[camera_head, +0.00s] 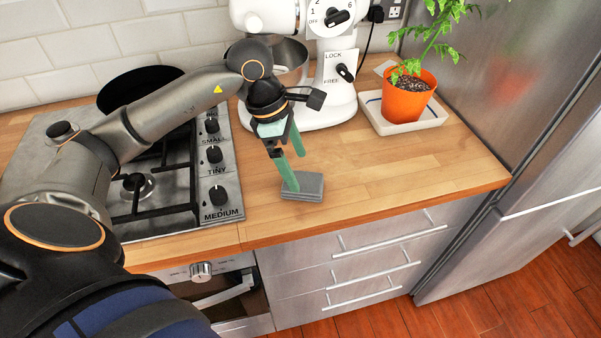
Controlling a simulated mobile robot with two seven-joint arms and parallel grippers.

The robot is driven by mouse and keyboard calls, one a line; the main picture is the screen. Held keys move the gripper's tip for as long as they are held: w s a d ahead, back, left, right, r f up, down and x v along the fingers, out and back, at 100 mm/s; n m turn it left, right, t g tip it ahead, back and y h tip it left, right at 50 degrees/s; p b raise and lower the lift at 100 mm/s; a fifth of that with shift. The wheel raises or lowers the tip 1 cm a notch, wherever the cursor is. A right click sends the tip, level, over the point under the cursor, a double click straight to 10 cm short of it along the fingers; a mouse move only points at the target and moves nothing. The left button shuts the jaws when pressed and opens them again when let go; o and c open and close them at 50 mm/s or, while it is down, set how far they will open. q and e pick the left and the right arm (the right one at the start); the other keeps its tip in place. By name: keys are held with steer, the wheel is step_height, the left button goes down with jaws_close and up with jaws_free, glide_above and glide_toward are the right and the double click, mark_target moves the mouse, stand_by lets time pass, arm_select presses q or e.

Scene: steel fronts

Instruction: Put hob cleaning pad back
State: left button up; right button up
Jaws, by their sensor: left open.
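A grey hob cleaning pad (309,188) lies flat on the wooden counter, right of the hob and near the counter's front edge. My left gripper (294,172) is above and at the left of the pad, with its green fingers open. One fingertip is at or over the pad's left end; I cannot tell whether it touches. The hob (229,200) is steel with black grates and several knobs, and my left arm covers much of it. My right gripper does not show.
A white stand mixer (340,103) with a steel bowl stands behind the gripper. An orange potted plant (405,101) sits on a white tray (388,127) at the back right. A black pan (122,92) is on the hob's back. The counter (420,168) right of the pad is clear.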

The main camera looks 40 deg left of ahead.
arm_select(q)
steer(key=v, duration=0.8)
steer(key=shift+s+d+f, duration=0.1)
steer(key=shift+f, duration=0.1)
